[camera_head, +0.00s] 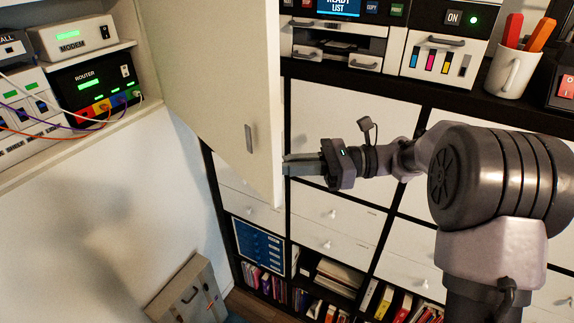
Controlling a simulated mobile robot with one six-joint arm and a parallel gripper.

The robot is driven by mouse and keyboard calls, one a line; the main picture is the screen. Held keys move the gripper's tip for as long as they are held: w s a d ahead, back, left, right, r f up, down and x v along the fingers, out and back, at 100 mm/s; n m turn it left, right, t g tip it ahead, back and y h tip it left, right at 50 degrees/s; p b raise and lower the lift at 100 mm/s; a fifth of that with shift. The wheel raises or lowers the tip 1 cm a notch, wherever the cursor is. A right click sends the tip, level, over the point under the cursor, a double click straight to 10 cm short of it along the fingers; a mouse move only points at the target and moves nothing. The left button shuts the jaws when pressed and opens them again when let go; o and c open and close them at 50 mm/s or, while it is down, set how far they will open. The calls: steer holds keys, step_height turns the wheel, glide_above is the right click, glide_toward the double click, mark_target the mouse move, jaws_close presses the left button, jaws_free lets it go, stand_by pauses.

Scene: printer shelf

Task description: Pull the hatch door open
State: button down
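The cream hatch door (215,85) hangs at the upper middle of the head view and stands swung out from the wall cabinet at the left. A small grey handle (248,138) is on its visible face, near the lower free corner. My gripper (287,165) is at the door's right edge, low down, with its fingers pointing left. The fingertips end right at that edge. Whether they touch it or reach behind it I cannot tell. The gap between the fingers does not show clearly.
The open cabinet holds a modem (72,37) and a router (95,80) with loose cables. A dark shelf unit (405,88) with white drawers stands behind my arm, bearing a printer (335,45) and a mug (511,72). A grey box (190,293) is on the floor.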

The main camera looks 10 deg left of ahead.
steer(key=c, duration=2)
jaws_free()
steer(key=shift+a, duration=0.1)
steer(key=o, duration=0.4)
steer(key=shift+w+a+f, duration=0.15)
steer(key=shift+a+f, duration=0.05)
steer(key=shift+o, duration=0.4)
steer(key=shift+w+a+f, duration=0.1)
steer(key=shift+w+a, duration=0.1)
steer(key=shift+w, duration=0.05)
steer(key=shift+s+d, duration=0.2)
steer(key=w+d, duration=0.2)
steer(key=d, duration=1)
steer(key=shift+w+p, duration=0.15)
steer(key=shift+p, duration=0.3)
steer(key=shift+a, duration=0.1)
steer(key=shift+c, duration=0.2)
